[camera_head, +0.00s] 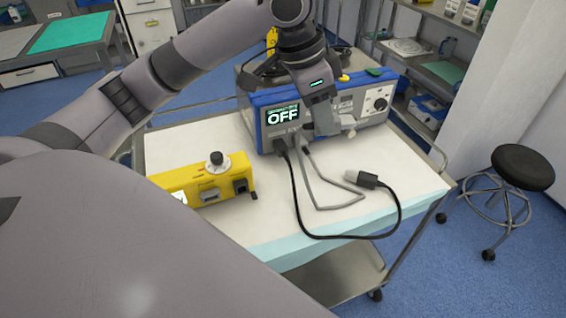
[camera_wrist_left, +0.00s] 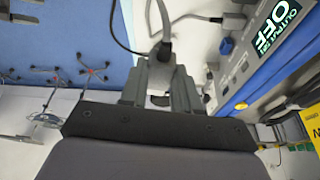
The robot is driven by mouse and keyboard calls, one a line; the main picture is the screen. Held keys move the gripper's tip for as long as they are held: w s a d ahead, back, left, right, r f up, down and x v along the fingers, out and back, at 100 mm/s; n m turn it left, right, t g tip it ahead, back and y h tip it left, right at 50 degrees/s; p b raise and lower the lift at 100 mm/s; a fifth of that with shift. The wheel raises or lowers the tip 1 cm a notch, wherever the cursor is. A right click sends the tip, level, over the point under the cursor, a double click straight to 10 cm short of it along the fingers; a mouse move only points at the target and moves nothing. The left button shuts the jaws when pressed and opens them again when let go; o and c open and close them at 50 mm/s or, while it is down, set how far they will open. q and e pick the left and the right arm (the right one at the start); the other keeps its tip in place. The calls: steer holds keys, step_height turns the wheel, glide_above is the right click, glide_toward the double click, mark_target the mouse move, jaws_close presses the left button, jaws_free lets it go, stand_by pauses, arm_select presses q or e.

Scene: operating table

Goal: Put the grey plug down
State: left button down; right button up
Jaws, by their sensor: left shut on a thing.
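My left gripper (camera_head: 318,122) is in front of the blue device's front panel, above the white-covered cart. In the left wrist view its fingers (camera_wrist_left: 160,88) are shut on the grey plug (camera_wrist_left: 162,52), with a grey cable running away from it. In the head view the fingers mostly hide the plug. The grey cable (camera_head: 330,207) loops over the cart top and comes back towards the panel. I cannot tell whether the plug touches anything besides the fingers. My right gripper is not in view.
The blue device (camera_head: 262,122) shows "OFF". A black cable (camera_head: 299,205) from its front curves to a dark connector (camera_head: 368,180) lying on the cart (camera_head: 420,188). A yellow box (camera_head: 205,185) with a black knob stands at left. The cart's right front is clear. A stool (camera_head: 523,167) stands at right.

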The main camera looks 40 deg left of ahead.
arm_select(q)
steer(key=shift+w+a+r+m+h+b, duration=0.15)
steer(key=shift+r+m+h+b, duration=0.2)
steer(key=shift+r+m, duration=0.7)
steer(key=shift+f+m+g, duration=0.2)
steer(key=shift+m+g, duration=0.05)
steer(key=shift+g, duration=0.05)
step_height(320, 180, down, 19)
steer(key=b, duration=0.3)
steer(key=shift+f+b, duration=0.1)
steer(key=shift+b, duration=0.2)
steer(key=shift+f, duration=0.25)
steer(key=shift+f, duration=0.1)
